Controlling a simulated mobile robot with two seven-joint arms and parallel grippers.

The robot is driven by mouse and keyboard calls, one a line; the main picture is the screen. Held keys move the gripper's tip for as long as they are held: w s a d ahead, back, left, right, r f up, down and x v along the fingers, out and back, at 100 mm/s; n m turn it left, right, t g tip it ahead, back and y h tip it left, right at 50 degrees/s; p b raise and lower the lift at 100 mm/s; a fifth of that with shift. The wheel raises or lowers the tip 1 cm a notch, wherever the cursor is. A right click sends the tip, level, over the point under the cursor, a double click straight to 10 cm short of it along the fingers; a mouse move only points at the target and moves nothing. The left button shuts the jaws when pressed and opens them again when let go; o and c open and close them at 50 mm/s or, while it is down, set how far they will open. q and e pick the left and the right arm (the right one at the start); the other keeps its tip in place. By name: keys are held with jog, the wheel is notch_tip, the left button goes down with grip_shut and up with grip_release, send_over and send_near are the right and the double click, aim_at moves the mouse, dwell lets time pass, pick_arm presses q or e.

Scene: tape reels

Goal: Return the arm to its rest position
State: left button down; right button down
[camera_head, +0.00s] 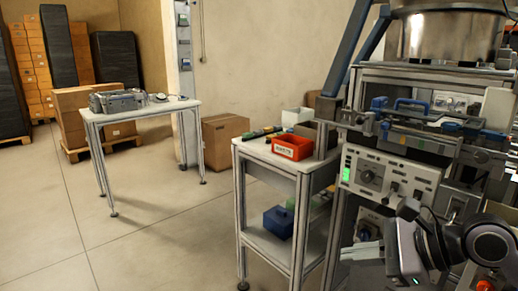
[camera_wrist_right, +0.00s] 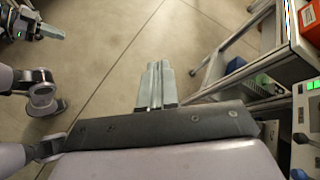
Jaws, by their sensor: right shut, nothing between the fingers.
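My right gripper (camera_head: 362,253) is at the lower right of the head view, in front of the machine's control panel (camera_head: 385,178). Its two fingers are together and hold nothing. In the right wrist view the shut fingers (camera_wrist_right: 157,86) point away over bare floor. My left arm shows at the left edge of the right wrist view, and what looks like my left gripper (camera_wrist_right: 45,32) is in its top left corner. It is too small and cut off to tell whether it is open or shut. The left arm is not in the head view.
A two-level cart (camera_head: 265,160) with a red bin (camera_head: 292,147) on top and a blue box (camera_head: 279,222) below stands left of the machine. A table (camera_head: 143,111) with a grey device stands further back. Open floor lies between them and at the left front.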

jog(key=s+a+r+m+y+p, duration=0.1)
jog(key=s+a+m+y+p, duration=0.15)
jog(key=a+m+y, duration=0.45)
jog(key=s+d+f+m+t+h+p, duration=0.1)
jog(key=d+f+m+t+h, duration=0.3)
jog(key=m, duration=1.1)
jog(key=s+d+f+m+t+h+p, duration=0.1)
jog(key=d+f+m+t+h+p, duration=0.15)
jog(key=f+m+t+h, duration=0.9)
jog(key=s+d+f+m+g, duration=0.1)
jog(key=s+f+m+g, duration=0.4)
jog(key=m, duration=0.3)
jog(key=s+d+f+m+g+p, duration=0.1)
jog(key=s+d+f+m+g, duration=0.1)
jog(key=s+f+m+g, duration=0.3)
jog(key=s+m+g, duration=0.1)
jog(key=s+m, duration=0.2)
jog(key=m, duration=0.1)
jog(key=shift+f+y, duration=0.2)
jog(key=shift+y, duration=0.15)
jog(key=shift+s+d+m, duration=0.1)
jog(key=shift+d+m, duration=0.05)
jog(key=shift+m, duration=0.1)
